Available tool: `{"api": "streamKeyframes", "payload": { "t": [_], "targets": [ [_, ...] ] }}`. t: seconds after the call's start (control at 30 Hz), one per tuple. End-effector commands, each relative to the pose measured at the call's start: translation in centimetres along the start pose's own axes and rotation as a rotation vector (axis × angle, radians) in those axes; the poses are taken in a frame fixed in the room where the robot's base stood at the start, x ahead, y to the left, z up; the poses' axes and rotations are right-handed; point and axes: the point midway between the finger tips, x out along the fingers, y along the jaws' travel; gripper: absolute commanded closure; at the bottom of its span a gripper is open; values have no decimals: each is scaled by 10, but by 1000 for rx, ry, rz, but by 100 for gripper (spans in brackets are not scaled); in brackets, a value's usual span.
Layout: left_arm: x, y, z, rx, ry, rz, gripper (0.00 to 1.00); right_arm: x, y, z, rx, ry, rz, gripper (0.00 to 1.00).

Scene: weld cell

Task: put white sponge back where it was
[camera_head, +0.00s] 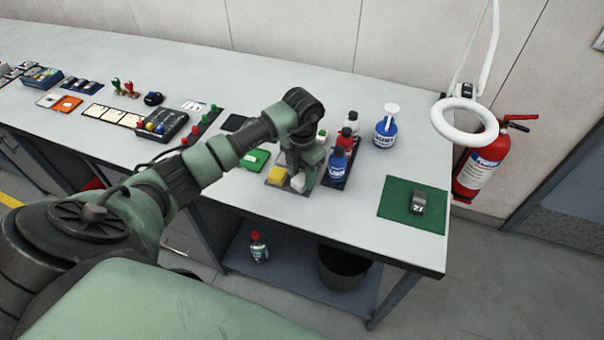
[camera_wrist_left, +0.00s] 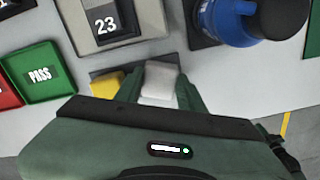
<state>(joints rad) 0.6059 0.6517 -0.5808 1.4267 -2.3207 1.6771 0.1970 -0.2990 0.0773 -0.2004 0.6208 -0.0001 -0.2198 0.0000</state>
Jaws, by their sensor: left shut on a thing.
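The white sponge (camera_head: 298,182) is at the right end of a small grey tray (camera_head: 271,185) on the bench, beside a yellow sponge (camera_head: 276,174). My left gripper (camera_head: 304,181) reaches down over it. In the left wrist view the white sponge (camera_wrist_left: 160,82) sits between the two green fingers of my left gripper (camera_wrist_left: 160,92), which are shut on it. The yellow sponge (camera_wrist_left: 107,84) shows just left of the fingers. Whether the white sponge touches the tray is hard to tell. My right gripper is in neither view.
Blue bottle (camera_head: 338,166) and other bottles stand in a dark tray close to the right of my gripper. A green mat (camera_head: 398,206) with a small device (camera_head: 417,203) lies further right. The bench's front edge is near.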

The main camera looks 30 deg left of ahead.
Motion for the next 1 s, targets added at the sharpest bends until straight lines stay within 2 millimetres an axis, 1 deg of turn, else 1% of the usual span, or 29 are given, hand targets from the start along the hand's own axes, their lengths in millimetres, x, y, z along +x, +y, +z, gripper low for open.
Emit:
{"api": "streamKeyframes", "payload": {
  "t": [0.17,0.2,0.23,0.27,0.57,0.67,0.7,0.77,0.87,1.0],
  "targets": [
    [4,0,0,0,0,0,99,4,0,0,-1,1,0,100],
    [3,0,0,0,0,0,53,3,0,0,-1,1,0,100],
    [3,0,0,0,0,0,45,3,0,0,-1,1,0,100],
    [3,0,0,0,0,0,39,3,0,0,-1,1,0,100],
    [2,0,0,0,0,0,39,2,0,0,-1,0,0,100],
    [-3,0,0,0,-1,0,39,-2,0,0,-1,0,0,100],
    [-6,0,1,1,-3,1,39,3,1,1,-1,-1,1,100],
    [-14,1,1,1,-4,1,39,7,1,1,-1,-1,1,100],
    [-34,1,2,1,-7,3,39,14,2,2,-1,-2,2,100],
    [-66,1,2,1,-7,3,39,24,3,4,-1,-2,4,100]
  ]
}}
